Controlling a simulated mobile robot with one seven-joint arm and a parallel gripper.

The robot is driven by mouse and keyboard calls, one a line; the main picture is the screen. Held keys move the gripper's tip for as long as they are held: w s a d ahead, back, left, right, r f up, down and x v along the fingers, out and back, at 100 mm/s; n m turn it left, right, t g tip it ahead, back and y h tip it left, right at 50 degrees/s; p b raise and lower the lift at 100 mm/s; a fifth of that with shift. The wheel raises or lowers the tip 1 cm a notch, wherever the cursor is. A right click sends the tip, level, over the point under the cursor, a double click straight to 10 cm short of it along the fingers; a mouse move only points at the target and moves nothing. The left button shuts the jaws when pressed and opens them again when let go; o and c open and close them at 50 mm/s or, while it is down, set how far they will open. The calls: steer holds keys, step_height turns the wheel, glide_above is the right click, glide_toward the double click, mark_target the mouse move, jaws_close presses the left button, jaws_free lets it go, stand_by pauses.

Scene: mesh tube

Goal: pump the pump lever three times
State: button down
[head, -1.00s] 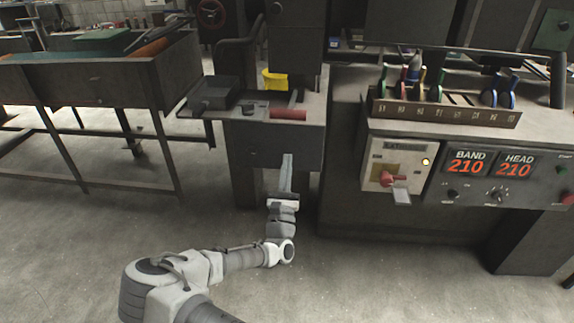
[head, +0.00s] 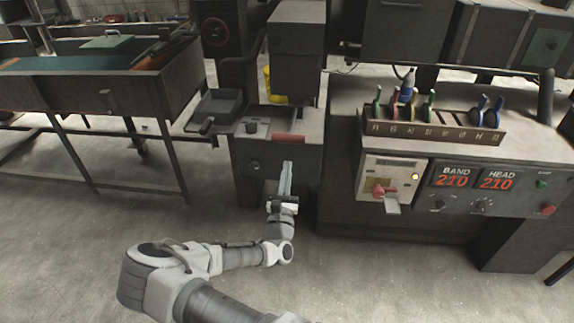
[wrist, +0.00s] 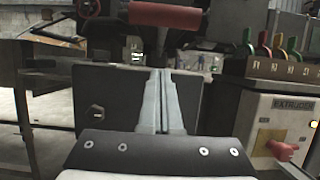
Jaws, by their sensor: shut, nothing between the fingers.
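A red bar-shaped grip (head: 288,138) lies across the front top edge of the grey bench unit; it looks like the pump lever's handle, but I cannot tell for sure. In the wrist view the red bar (wrist: 164,16) is near the top, beyond and above my fingertips. My gripper (head: 286,168) is in front of the unit, below the red bar and apart from it. In the wrist view my gripper (wrist: 163,88) shows its two pale fingers shut together with nothing between them. The rest of the lever is not clearly visible.
Right of the unit, a control panel (head: 465,190) carries a red extruder handle (head: 383,189). Above it is a rack (head: 435,130) of coloured levers. A dark pan (head: 217,105) sits left on the unit. A trough table (head: 95,95) stands farther left. The floor is clear.

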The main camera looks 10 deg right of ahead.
steer(key=shift+g+y, duration=0.3)
steer(key=shift+g, duration=0.6)
step_height(320, 180, up, 8)
steer(key=p, duration=1.1)
steer(key=shift+s+p, duration=0.15)
steer(key=shift+p, duration=0.2)
steer(key=b, duration=0.2)
glide_toward(288, 141)
steer(key=s+a+f, duration=0.2)
steer(key=s+f, duration=0.2)
steer(key=s, duration=0.1)
steer(key=shift+d+r, duration=0.1)
steer(key=shift+d, duration=0.05)
